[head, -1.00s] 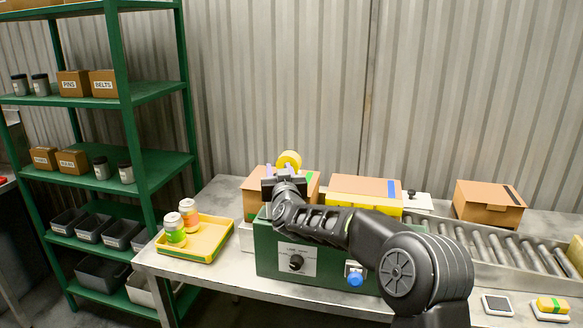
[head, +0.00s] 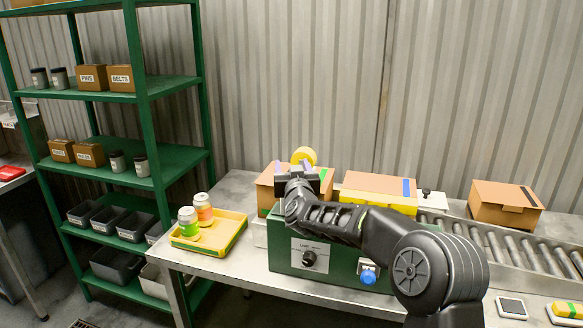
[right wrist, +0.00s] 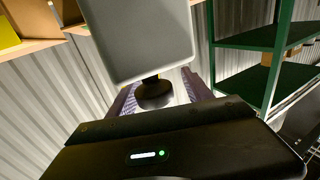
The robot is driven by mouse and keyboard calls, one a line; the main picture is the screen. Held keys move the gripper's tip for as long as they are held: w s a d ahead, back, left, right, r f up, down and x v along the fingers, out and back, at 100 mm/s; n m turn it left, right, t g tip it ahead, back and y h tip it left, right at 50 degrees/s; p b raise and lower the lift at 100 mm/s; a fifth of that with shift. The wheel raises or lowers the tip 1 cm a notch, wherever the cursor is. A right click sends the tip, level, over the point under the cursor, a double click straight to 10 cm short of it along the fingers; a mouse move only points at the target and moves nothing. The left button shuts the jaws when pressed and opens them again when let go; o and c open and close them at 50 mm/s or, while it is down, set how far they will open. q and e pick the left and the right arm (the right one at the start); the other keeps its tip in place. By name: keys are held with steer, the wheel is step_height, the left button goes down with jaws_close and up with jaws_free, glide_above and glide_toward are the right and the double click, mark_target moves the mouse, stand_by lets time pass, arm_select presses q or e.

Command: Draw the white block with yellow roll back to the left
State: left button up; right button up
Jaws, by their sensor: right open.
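The yellow roll (head: 303,155) shows just above and behind my right gripper (head: 294,167), over the left end of the green machine (head: 345,262). The white block is mostly hidden behind my gripper in the head view. In the right wrist view a large pale grey-white block (right wrist: 138,38) with a dark round knob (right wrist: 155,92) below it fills the upper middle. My right gripper (right wrist: 158,98) is open, its purple-lined fingers on either side of the knob. I cannot tell whether they touch it. My left gripper is not in view.
A yellow tray (head: 238,228) with two jars stands left of the machine. Cardboard boxes (head: 503,203) stand behind it and by the roller conveyor (head: 480,232) at right. A green shelf (head: 150,91) stands at the far left. A bare table strip lies before the tray.

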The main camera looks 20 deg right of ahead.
steer(key=b+v, duration=0.2)
steer(key=v, duration=0.5)
steer(key=shift+s, duration=0.3)
steer(key=shift+a, duration=0.1)
